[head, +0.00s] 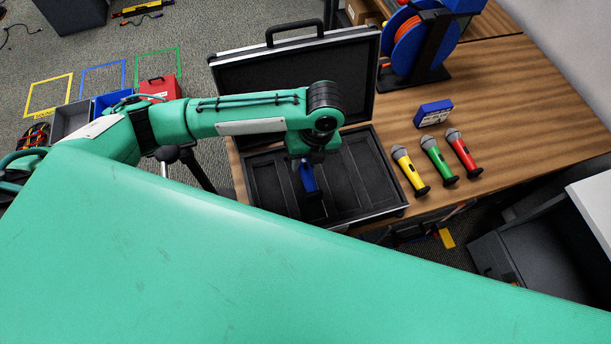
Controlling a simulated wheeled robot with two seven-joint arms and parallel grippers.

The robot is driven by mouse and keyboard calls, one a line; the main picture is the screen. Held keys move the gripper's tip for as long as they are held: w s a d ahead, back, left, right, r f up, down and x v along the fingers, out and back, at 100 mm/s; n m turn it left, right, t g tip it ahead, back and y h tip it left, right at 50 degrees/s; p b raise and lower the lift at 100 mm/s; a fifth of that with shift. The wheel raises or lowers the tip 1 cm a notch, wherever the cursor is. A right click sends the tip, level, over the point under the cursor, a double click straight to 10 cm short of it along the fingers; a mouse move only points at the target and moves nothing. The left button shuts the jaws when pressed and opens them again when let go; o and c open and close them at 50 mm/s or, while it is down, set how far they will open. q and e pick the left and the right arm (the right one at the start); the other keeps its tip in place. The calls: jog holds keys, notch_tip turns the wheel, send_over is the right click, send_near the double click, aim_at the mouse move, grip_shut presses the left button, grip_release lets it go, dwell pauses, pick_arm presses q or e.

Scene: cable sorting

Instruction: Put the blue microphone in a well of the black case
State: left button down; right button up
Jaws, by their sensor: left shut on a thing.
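The black case (375,211) stands open on the wooden table, its lid (232,88) raised at the back. Its base has several long wells split by thin dividers. My left gripper (304,164) points down over the middle of the base and is shut on the blue microphone (308,178). The blue body shows below the gripper; its upper part is hidden by the gripper and wrist. I cannot tell whether the microphone touches the well floor. My right gripper is not in view.
A yellow microphone (406,165), a green microphone (435,157) and a red microphone (461,149) lie right of the case. A blue box (433,113) and a cable reel (409,48) stand behind them. An open drawer (533,252) is at the lower right.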

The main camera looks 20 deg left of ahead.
aim_at(306, 173)
pick_arm(q)
notch_tip(306, 173, down, 6)
jog(key=shift+r+p, duration=0.1)
jog(key=shift+p, duration=0.4)
notch_tip(306, 173, down, 3)
jog(key=shift+f+p, duration=0.1)
jog(key=shift+p, duration=0.3)
jog(key=shift+f, duration=0.45)
jog(key=shift+f, duration=0.1)
jog(key=c, duration=1.3)
grip_release()
jog(key=shift+c, duration=0.2)
